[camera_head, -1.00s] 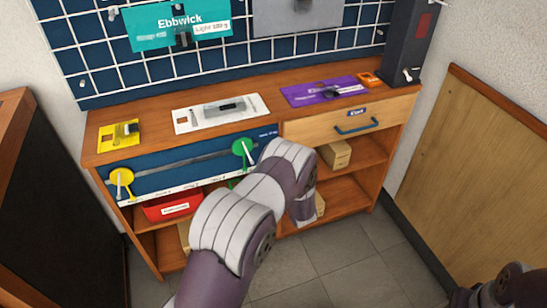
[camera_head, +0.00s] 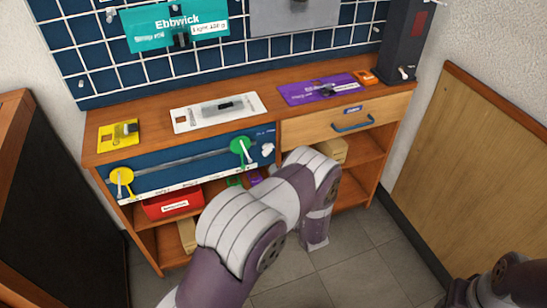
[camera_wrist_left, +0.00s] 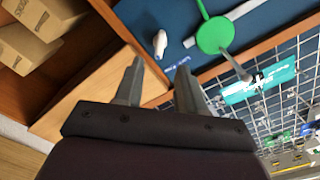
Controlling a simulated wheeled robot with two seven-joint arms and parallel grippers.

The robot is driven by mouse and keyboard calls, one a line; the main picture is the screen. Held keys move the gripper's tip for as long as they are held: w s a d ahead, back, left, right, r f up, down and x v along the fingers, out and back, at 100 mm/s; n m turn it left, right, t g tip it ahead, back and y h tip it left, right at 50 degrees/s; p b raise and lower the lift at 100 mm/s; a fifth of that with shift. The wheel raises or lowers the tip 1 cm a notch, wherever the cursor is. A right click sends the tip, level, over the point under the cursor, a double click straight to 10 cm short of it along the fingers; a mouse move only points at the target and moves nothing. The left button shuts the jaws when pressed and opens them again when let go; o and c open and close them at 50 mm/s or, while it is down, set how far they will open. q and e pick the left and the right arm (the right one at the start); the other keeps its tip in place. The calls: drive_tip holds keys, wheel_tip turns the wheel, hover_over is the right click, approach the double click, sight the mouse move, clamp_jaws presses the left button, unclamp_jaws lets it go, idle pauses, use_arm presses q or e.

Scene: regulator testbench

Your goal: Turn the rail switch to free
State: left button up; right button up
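A blue rail panel (camera_head: 190,160) is on the shelf unit's front, with a grey rail between a yellow disc (camera_head: 121,177) and a green disc (camera_head: 241,149). A small white knob (camera_head: 267,149), probably the rail switch, sits right of the green disc. The left wrist view shows the white knob (camera_wrist_left: 160,43) and the green disc (camera_wrist_left: 215,35) with its pale lever. My left gripper (camera_wrist_left: 158,70) is open and empty, its fingertips close to the knob in that view; contact cannot be told. In the head view my arm hides the gripper. My right gripper is out of view.
A drawer with a blue handle (camera_head: 353,123) is right of the panel. Yellow, white and purple plates lie on the countertop (camera_head: 255,83). A red bin (camera_head: 172,205) and boxes stand on the shelves. A dark tower (camera_head: 405,45) stands at the back right.

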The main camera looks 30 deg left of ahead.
use_arm(q)
drive_tip(key=v, duration=0.4)
drive_tip(key=shift+s+d, duration=0.2)
drive_tip(key=shift+d, duration=0.05)
